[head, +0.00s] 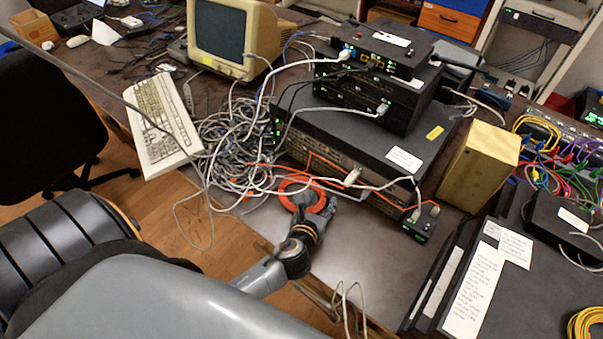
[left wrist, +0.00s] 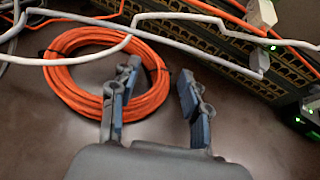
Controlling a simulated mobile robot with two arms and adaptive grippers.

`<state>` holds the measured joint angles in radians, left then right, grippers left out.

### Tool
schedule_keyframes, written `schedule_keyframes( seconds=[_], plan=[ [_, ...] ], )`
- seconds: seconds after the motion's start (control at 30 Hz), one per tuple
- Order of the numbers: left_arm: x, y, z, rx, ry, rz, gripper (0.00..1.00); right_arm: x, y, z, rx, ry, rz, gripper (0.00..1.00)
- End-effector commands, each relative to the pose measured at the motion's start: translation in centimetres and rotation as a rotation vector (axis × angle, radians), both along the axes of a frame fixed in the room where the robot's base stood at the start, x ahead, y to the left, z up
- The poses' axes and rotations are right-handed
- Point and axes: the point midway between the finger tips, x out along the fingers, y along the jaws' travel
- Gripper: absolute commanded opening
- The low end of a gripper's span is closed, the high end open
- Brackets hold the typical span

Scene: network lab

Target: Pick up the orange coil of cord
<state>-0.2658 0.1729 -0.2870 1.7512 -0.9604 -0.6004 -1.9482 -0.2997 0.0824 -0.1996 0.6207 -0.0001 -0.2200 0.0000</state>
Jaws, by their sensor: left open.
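The orange coil of cord (left wrist: 78,91) lies flat on the desk in the left wrist view, in front of the stacked network devices. In the head view the coil (head: 288,197) is partly hidden by my left gripper (head: 313,208). In the left wrist view my left gripper (left wrist: 160,88) is open. One finger is over the right side of the coil's ring, and the other is to the right of the coil, over bare desk. Nothing is held between the fingers. Whether the fingers touch the coil cannot be told. My right gripper is not in view.
A grey cable (left wrist: 155,38) crosses above the coil's far side. A tangle of grey cables (head: 232,150) lies to its left. The device stack (head: 345,140) stands close behind, with a small black box (head: 420,222) at right. Bare desk (head: 345,265) lies in front.

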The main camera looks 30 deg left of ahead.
Motion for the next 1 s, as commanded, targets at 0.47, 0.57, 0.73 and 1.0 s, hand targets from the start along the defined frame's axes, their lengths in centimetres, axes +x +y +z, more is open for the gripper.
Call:
schedule_keyframes(
  seconds=[0.47, 0.57, 0.73, 1.0],
  plan=[
    [0.2, 0.0, -0.1, -0.001, 0.001, -0.001, 0.04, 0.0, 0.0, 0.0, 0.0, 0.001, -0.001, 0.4],
    [0.2, 0.0, -0.2, -0.001, 0.002, -0.001, 0.0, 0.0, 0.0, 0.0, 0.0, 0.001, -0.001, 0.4],
    [0.2, 0.0, -0.1, -0.001, 0.001, -0.001, 0.0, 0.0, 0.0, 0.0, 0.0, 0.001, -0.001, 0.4],
    [0.2, 0.1, 1.3, 0.001, -0.002, -0.002, 0.0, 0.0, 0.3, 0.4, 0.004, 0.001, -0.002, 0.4]
  ],
)
